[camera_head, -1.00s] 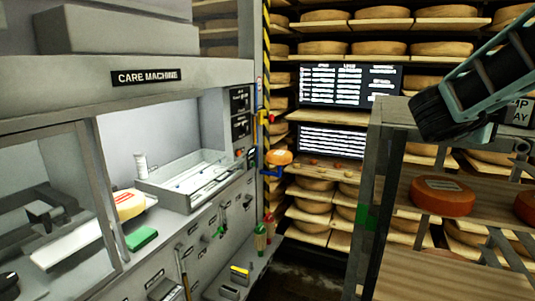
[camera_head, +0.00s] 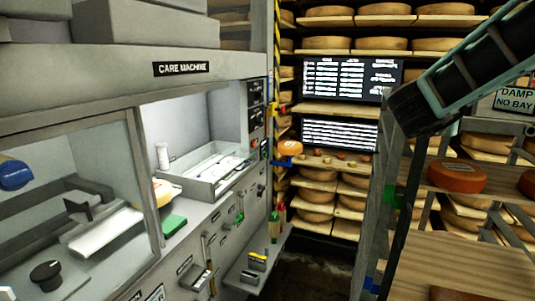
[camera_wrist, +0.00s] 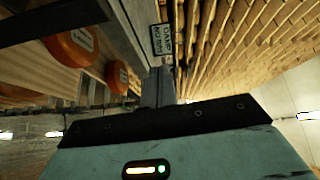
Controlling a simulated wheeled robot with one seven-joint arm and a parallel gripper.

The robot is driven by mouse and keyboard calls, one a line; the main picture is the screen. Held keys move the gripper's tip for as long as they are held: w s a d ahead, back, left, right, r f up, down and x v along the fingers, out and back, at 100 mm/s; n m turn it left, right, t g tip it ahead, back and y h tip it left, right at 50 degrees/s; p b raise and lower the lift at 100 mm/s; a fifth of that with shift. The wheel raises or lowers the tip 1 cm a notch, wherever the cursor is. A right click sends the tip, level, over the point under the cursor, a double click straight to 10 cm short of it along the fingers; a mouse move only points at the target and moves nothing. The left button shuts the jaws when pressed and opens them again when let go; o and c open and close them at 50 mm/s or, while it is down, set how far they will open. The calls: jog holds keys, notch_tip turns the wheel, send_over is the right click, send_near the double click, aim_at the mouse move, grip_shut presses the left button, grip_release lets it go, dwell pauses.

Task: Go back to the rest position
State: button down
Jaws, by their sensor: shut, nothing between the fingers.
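My arm (camera_head: 440,95) reaches in from the upper right of the head view, in front of the shelves and above the near rack. Its dark rounded part is beside the rack's top corner; the fingertips cannot be made out there. In the wrist view, the teal hand with a black edge fills the bottom, and my gripper (camera_wrist: 160,88) shows as a narrow grey shape ahead of it, shut and empty. No cheese is held.
A grey rack (camera_head: 395,150) with orange cheese wheels (camera_head: 456,177) stands close under my arm. The care machine (camera_head: 180,68) fills the left. An orange wheel (camera_head: 290,148) sits on a blue holder beside it. Cheese shelves and two screens (camera_head: 350,80) stand behind.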

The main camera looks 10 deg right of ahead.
jog(key=w+a+f+n+t+y+b, duration=0.1)
jog(key=w+a+f+n+t+y, duration=0.2)
jog(key=a+n+y, duration=0.4)
jog(key=w+a+f+n+t+y, duration=0.3)
jog(key=w+a+f+n+t, duration=0.15)
jog(key=a, duration=0.45)
jog(key=s+a+f+n+g+y+b, duration=0.1)
jog(key=s+a+f+n+g+y, duration=0.15)
jog(key=a+f+n+y, duration=0.4)
jog(key=s+a+f+n+g+y+b, duration=0.1)
jog(key=s+a+n+y, duration=0.2)
jog(key=a, duration=0.6)
jog(key=s+a+f+n+g, duration=0.4)
jog(key=s+a+f+n, duration=0.2)
jog(key=s, duration=0.2)
jog(key=s+d+f+n+g+h+b, duration=0.1)
jog(key=s+f+n+g, duration=0.2)
jog(key=s, duration=0.6)
jog(key=s+d+f+n+g+h+b, duration=0.1)
jog(key=s+d+f+n+g, duration=0.1)
jog(key=s+f+n+g, duration=0.2)
jog(key=s+f+n, duration=0.2)
jog(key=s+n, duration=0.2)
jog(key=s, duration=0.2)
jog(key=shift+f+g+h, duration=0.2)
jog(key=shift+g+h, duration=0.1)
jog(key=shift+h, duration=0.05)
